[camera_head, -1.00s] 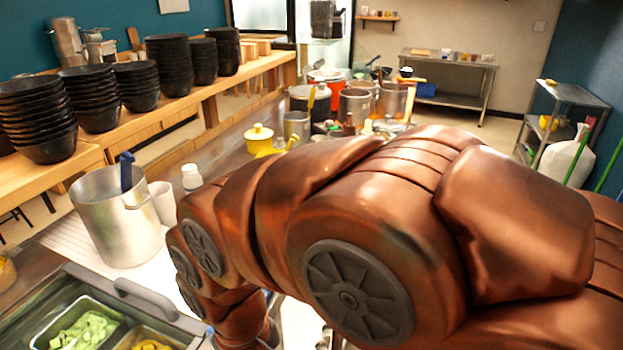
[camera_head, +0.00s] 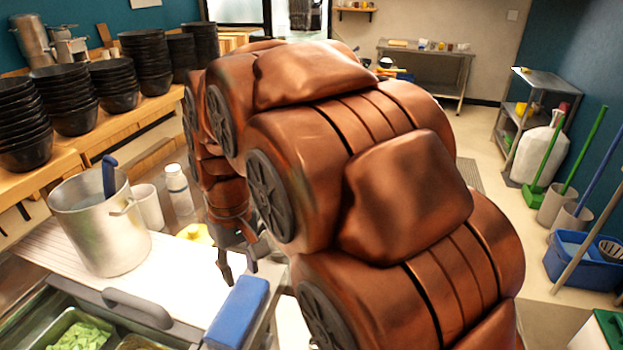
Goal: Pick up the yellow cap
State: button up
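A small yellow object (camera_head: 195,232), which looks like the yellow cap, lies on the light counter just right of the white bottle (camera_head: 178,188). Its shape is hard to tell, and my arm's wrist hides part of the area beside it. My gripper (camera_head: 238,266) points down to the right of the yellow object and nearer to the camera. Its two dark fingers are apart with nothing visible between them. It does not touch the yellow object.
A metal pot (camera_head: 100,228) with a blue-handled tool and a white cup (camera_head: 148,207) stand left of the bottle. A blue block (camera_head: 237,311) is in front of my gripper. Food trays (camera_head: 75,337) are at front left. My arm covers the middle.

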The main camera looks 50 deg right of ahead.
jog(key=w+d+t, duration=0.2)
jog(key=w+d, duration=1.9)
jog(key=d, duration=0.1)
jog(key=w+d+f+t+h+p, duration=0.15)
jog(key=d+f, duration=0.25)
jog(key=d, duration=0.9)
jog(key=w+d+f+t+y, duration=0.1)
jog(key=w+d+f+t, duration=0.2)
jog(key=d, duration=1)
jog(key=shift+g+h, duration=0.25)
jog(key=shift+g, duration=0.4)
jog(key=shift+s+p+x, duration=0.1)
jog(key=shift+p+x, duration=0.6)
jog(key=shift+x, duration=1.45)
jog(key=shift+s+p+x, duration=0.15)
jog(key=shift+p+x, duration=0.55)
jog(key=shift+x, duration=1.4)
jog(key=shift+f, duration=0.1)
jog(key=shift+c, duration=0.3)
jog(key=c, duration=0.4)
